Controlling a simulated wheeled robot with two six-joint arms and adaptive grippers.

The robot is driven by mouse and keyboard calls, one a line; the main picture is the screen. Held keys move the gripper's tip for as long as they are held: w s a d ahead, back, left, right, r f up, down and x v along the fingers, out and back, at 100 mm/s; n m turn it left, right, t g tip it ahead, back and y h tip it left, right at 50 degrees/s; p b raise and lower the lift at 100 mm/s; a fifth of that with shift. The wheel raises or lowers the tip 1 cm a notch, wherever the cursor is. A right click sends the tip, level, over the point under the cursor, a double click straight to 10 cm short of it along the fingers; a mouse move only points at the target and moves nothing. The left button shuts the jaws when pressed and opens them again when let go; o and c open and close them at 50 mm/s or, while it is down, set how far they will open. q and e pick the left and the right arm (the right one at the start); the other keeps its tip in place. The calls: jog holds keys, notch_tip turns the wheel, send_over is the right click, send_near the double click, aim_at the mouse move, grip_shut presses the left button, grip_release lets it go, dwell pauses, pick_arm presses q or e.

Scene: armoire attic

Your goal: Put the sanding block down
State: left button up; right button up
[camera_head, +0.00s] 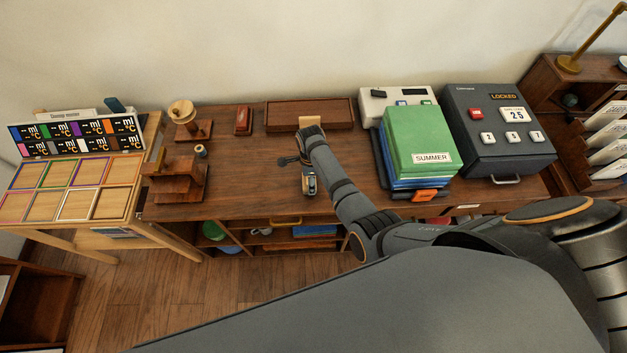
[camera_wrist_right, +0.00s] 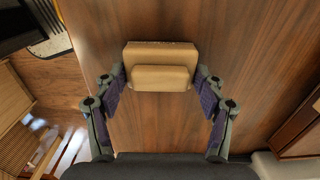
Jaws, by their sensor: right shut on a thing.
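The sanding block is a tan, stepped block (camera_wrist_right: 160,54) in the upper middle of the right wrist view. My right gripper (camera_wrist_right: 160,80) is shut on it, with a fingertip at each side of the block. Brown wood of the workbench top (camera_wrist_right: 160,125) lies beneath it. I cannot tell whether the block touches the wood. In the head view my right arm reaches over the bench (camera_head: 245,190), its hand near the middle. The block is not clearly made out there. My left gripper is not in view.
A wooden tray (camera_head: 280,117) lies at the back. Wooden stands (camera_head: 178,178) are at left. Green and blue boxes (camera_head: 418,135) and a dark locked case (camera_head: 497,130) are at right. Bare bench shows left of the hand.

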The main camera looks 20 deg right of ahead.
jog(key=shift+r, duration=0.1)
jog(key=shift+s+a, duration=0.1)
jog(key=shift+a, duration=0.15)
jog(key=o, duration=1.1)
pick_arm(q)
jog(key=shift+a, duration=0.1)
pick_arm(e)
jog(key=shift+r, duration=0.45)
notch_tip(320, 180, up, 11)
jog(key=shift+r, duration=0.15)
